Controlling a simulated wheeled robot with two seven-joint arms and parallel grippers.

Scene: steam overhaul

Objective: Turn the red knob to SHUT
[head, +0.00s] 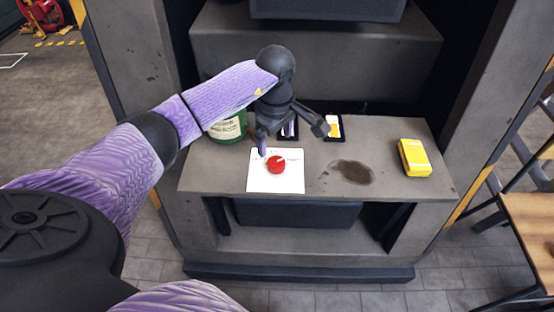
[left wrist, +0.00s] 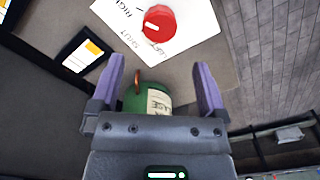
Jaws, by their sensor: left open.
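The red knob (head: 276,165) sits on a white plate (head: 292,183) on the grey bench. In the left wrist view the knob (left wrist: 163,19) shows a short white mark on its left side. The plate (left wrist: 200,30) carries printed words there, among them SHUT, LEFT and a partly cut-off RIGHT. I cannot tell exactly which word the mark meets. My left gripper (head: 290,136) is open above the back of the plate, its fingers spread apart. In the left wrist view the gripper (left wrist: 158,72) has nothing between its fingertips, and the knob lies beyond them. My right gripper is not in view.
A green labelled can (head: 229,125) stands left of the plate, near my left gripper. A black-framed card (head: 333,127) lies behind. A dark stain (head: 352,172) and a yellow box (head: 413,158) are to the right. A raised grey step (head: 320,65) closes the back.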

